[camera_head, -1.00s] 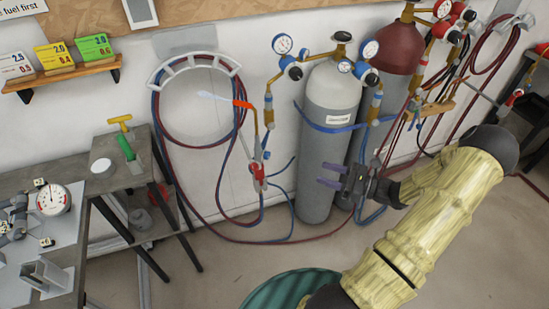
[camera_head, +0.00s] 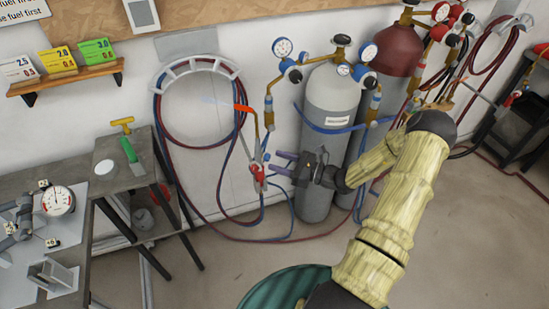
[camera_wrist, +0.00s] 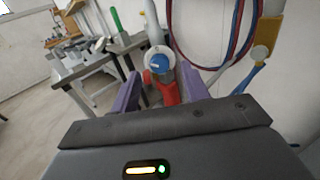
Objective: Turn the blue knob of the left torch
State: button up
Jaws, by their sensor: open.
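The left torch (camera_head: 258,171) hangs at the wall below the left hose coil. Its red part shows in the wrist view (camera_wrist: 167,91), with the blue knob (camera_wrist: 160,61) just above it, facing the camera. My gripper (camera_head: 277,163) is just right of the torch in the head view, its purple fingers pointing left toward it. In the wrist view my gripper (camera_wrist: 159,78) is open, with the knob showing between and slightly beyond the fingertips. Nothing is held. Whether a finger touches the torch cannot be told.
A grey cylinder (camera_head: 331,104) stands close behind my gripper, with a dark red cylinder (camera_head: 394,50) to its right. Red and blue hoses (camera_head: 156,115) loop around the torch. A small table (camera_head: 112,181) stands to the left.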

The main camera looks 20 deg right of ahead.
aim_at(267, 157)
jog(key=shift+x, duration=1.1)
jog(key=shift+c, duration=0.5)
jog(key=c, duration=0.9)
